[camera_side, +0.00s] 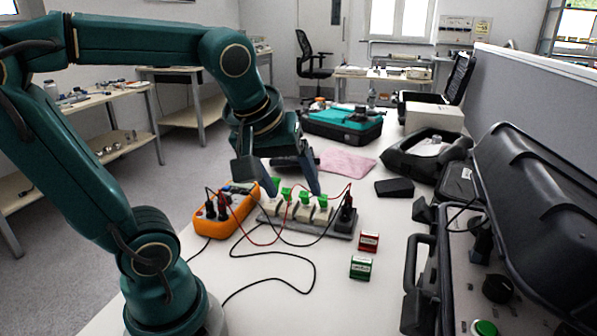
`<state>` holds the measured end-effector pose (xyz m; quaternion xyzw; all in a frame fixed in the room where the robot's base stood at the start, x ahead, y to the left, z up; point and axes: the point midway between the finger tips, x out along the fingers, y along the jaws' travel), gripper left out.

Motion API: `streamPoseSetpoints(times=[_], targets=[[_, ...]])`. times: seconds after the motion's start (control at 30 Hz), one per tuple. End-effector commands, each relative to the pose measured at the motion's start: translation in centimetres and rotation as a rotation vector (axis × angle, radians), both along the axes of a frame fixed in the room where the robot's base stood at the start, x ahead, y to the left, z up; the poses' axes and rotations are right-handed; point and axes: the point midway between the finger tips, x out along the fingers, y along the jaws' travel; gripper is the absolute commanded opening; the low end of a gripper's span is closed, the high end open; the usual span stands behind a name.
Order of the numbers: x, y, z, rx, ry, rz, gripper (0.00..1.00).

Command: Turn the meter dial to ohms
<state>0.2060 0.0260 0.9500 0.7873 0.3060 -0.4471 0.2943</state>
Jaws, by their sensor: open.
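An orange multimeter (224,212) lies on the white table, left of a terminal strip (322,223). Black probe plugs stand up from the meter, and its dial cannot be made out at this size. The strip carries several green connectors, with red and black leads over it. My gripper (290,180) is open and empty. It hangs above the back of the strip, to the right of the meter, with its dark fingers pointing down. Its exact height over the connectors cannot be told.
A red block (369,241) and a green block (360,267) sit in front of the strip. A black cable (312,262) loops across the table. A large open black case (520,215) blocks the right. A pink cloth (346,161) and a teal-and-black case (343,124) lie behind.

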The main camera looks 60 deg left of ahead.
Motion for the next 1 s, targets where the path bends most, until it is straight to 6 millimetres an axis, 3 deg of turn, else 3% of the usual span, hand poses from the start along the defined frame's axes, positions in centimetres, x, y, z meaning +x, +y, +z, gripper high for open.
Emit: streamPoseSetpoints(times=[0.1, 0.27, 0.4, 0.53, 0.7, 1.0], targets=[[1.8, 4.6, -0.1, -0.029, 0.014, 0.314, 0.74], [2.8, 11.3, -1.3, -0.046, 0.029, 0.709, 0.74], [2.0, 17.3, -3.4, -0.041, 0.054, 1.004, 0.74], [0.1, 21.6, -5.9, -0.031, 0.107, 1.182, 0.74], [-2.4, 24.2, -8.7, -0.042, 0.185, 1.283, 0.74], [-4.0, 25.2, -11.4, -0.052, 0.213, 1.315, 0.74]])
